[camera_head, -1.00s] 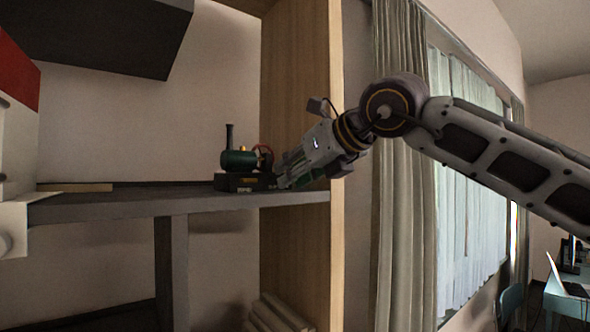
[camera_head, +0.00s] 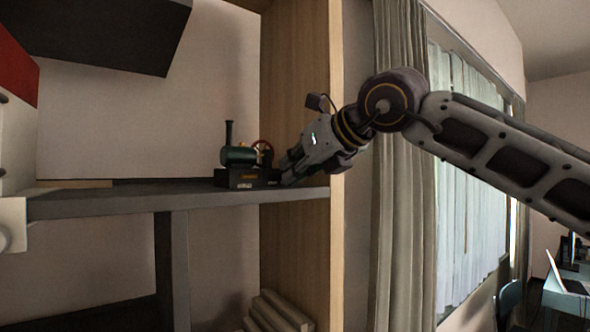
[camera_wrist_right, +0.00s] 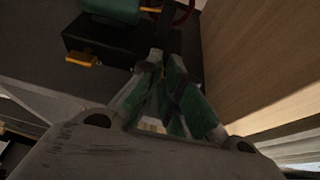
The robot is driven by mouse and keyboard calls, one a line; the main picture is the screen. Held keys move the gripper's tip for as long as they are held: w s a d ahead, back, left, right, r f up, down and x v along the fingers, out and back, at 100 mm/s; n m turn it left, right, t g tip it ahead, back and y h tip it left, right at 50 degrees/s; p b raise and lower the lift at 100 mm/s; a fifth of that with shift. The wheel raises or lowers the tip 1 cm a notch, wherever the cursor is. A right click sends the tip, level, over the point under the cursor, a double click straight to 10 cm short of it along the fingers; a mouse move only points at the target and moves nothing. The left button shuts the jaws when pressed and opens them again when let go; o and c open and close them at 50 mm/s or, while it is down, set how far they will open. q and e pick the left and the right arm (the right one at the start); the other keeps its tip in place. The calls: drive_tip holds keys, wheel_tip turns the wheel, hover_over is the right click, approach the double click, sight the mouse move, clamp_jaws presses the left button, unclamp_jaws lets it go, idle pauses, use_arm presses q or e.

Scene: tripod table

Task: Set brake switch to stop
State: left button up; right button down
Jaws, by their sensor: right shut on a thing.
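A small model steam engine stands on the grey shelf, with a green boiler (camera_head: 238,155), a black chimney, a red flywheel (camera_head: 263,147) and a black base (camera_head: 240,178). My right gripper (camera_head: 286,178) is at the right end of this base. In the right wrist view its fingers (camera_wrist_right: 158,62) come together at the base (camera_wrist_right: 100,42), shut on a small part of the engine that they mostly hide. I cannot make out the brake switch or its setting. A yellow-orange piece (camera_wrist_right: 83,58) sticks out of the base, left of the fingers. My left gripper is not in view.
The grey shelf (camera_head: 110,205) is clear left of the engine. A wooden side panel (camera_head: 300,90) rises close behind and right of my gripper. A dark box-shaped cabinet (camera_head: 105,35) hangs above. A curtain (camera_head: 395,210) hangs to the right.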

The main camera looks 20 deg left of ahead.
drive_tip(key=shift+s+a+b, duration=0.5)
drive_tip(key=shift+s+b, duration=0.1)
drive_tip(key=shift+s, duration=0.15)
drive_tip(key=shift+s+a, duration=0.3)
drive_tip(key=shift+s, duration=0.15)
drive_tip(key=c, duration=1.6)
unclamp_jaws()
drive_tip(key=v, duration=1.2)
